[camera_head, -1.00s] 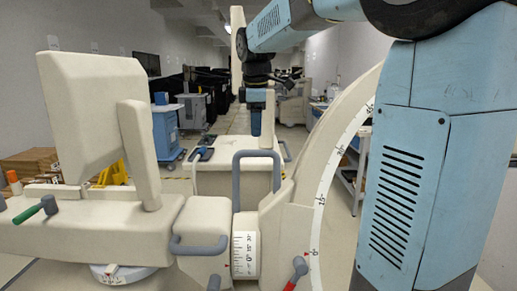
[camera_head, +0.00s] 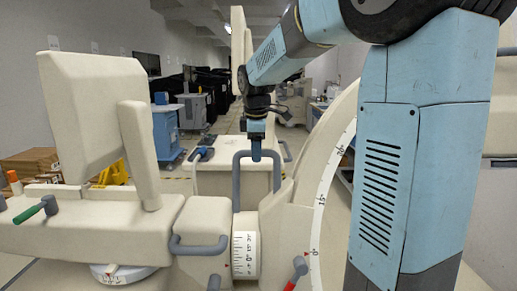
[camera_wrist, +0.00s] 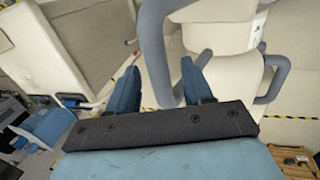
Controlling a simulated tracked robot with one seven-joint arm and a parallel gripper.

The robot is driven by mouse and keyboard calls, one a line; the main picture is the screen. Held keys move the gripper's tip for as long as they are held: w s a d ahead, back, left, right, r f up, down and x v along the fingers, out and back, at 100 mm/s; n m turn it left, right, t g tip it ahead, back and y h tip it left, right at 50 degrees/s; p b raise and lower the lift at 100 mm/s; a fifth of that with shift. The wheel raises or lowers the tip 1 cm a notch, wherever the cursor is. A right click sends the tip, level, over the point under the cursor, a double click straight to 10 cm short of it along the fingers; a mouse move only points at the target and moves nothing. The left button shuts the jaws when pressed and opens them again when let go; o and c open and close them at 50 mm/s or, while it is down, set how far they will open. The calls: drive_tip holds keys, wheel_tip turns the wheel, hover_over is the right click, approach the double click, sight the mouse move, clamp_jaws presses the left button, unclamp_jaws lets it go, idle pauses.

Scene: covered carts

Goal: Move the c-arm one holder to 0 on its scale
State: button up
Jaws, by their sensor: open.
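The cream c-arm holder (camera_head: 288,225) carries a large curved arc with a white scale (camera_head: 320,205); a red pointer sits beside its 0 mark. In front is a white drum scale (camera_head: 246,255) with its own small red pointer slightly below the 0. A grey loop handle (camera_head: 240,180) stands on the holder; it also shows in the wrist view (camera_wrist: 153,45).
A cream cart body with a monitor-like panel (camera_head: 95,110) and a green-tipped lever (camera_head: 35,209) stands at left. A red-tipped lever (camera_head: 298,270) is at the arc's foot. Grey side handles (camera_head: 200,246) jut from the front block. Another cart (camera_head: 210,170) stands behind.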

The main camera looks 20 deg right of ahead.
drive_tip(key=shift+c, duration=0.3)
clamp_jaws()
drive_tip(key=shift+s, duration=0.2)
